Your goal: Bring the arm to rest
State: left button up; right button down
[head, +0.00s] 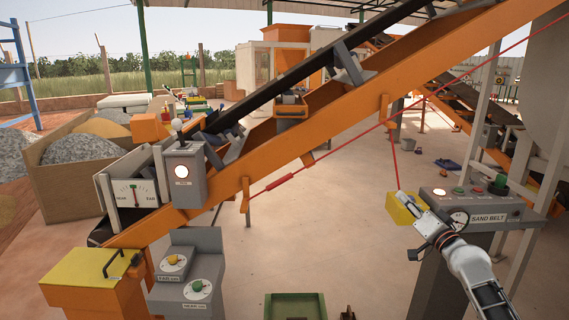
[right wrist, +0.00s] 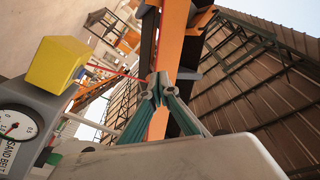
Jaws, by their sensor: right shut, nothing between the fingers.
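My right arm (head: 470,265) comes in from the bottom right and reaches up in front of the sand belt control box (head: 478,210). My right gripper (head: 428,212) is at its end, just right of a yellow block-shaped part (head: 402,209) on that box. In the right wrist view the teal fingers (right wrist: 160,90) are shut with nothing between them. The yellow part (right wrist: 57,64) and the sand belt dial (right wrist: 17,124) show at left there, apart from the fingertips. My left gripper is not in view.
An orange conveyor (head: 290,150) slants across the scene. A red pull cord (head: 340,152) runs along it and a red line drops near the yellow part. Grey dial boxes (head: 195,287), a yellow-topped box (head: 90,268) and a green tray (head: 295,306) stand in front. Bare floor lies between.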

jog(key=d+f+n+g+h, duration=0.1)
jog(key=d+f+n+h, duration=0.2)
jog(key=d+n+h, duration=0.5)
jog(key=s+a+f+n+g+y, duration=0.1)
jog(key=s+a+f, duration=0.4)
jog(key=f, duration=0.4)
jog(key=s+a+f+g+y, duration=0.1)
jog(key=s+a+f+y, duration=0.15)
jog(key=s+f, duration=0.5)
jog(key=s+a+f+n+g+y, duration=0.1)
jog(key=s+a+f+g, duration=0.1)
jog(key=s+a+f, duration=0.6)
jog(key=s+a+f+g, duration=0.1)
jog(key=s+f, duration=0.3)
jog(key=s, duration=0.4)
jog(key=s+a+f+g+y, duration=0.1)
jog(key=s+a+f, duration=0.3)
jog(key=s, duration=0.5)
jog(key=s+a+f+m+g, duration=0.1)
jog(key=s+a+f, duration=0.1)
jog(key=s+f, duration=0.3)
jog(key=s, duration=0.4)
jog(key=shift+a, duration=0.15)
jog(key=shift+y, duration=0.25)
